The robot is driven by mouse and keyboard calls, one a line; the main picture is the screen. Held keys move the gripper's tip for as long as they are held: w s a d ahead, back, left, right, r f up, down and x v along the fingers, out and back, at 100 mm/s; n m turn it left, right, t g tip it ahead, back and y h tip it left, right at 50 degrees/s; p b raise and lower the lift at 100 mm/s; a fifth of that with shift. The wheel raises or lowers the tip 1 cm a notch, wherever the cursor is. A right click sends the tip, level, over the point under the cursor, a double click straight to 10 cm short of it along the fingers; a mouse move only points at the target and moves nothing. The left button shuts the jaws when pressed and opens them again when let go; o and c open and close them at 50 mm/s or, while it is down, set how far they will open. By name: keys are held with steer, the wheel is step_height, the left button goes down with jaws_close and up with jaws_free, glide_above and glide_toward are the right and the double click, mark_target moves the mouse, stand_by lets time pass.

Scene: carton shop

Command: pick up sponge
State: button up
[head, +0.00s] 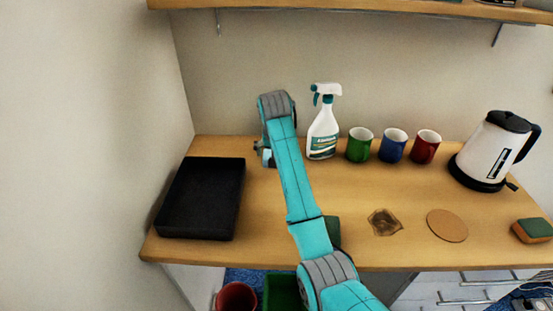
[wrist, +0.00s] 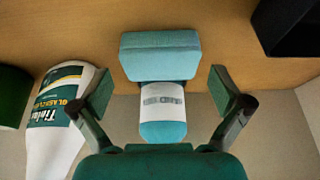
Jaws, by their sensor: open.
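A sponge (head: 532,230) with a green top and an orange lower part lies at the right front of the counter. My gripper (head: 264,153) is far to its left, at the back of the counter, mostly hidden behind my arm. In the wrist view my gripper (wrist: 168,98) is open, its two fingers apart. Between and beyond the fingers shows a teal block (wrist: 160,55) with a white-banded, rounded teal part below it. I cannot tell what it is or whether anything touches it. The sponge is not in the wrist view.
A spray bottle (head: 322,135), a green mug (head: 359,147), a blue mug (head: 392,148) and a red mug (head: 425,149) stand along the back. A kettle (head: 488,150) stands right, a black tray (head: 220,205) left. A cork disc (head: 447,225) and brown patch (head: 384,222) lie in front.

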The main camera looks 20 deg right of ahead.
steer(key=shift+x, duration=1.5)
steer(key=c, duration=0.4)
steer(key=shift+r, duration=0.1)
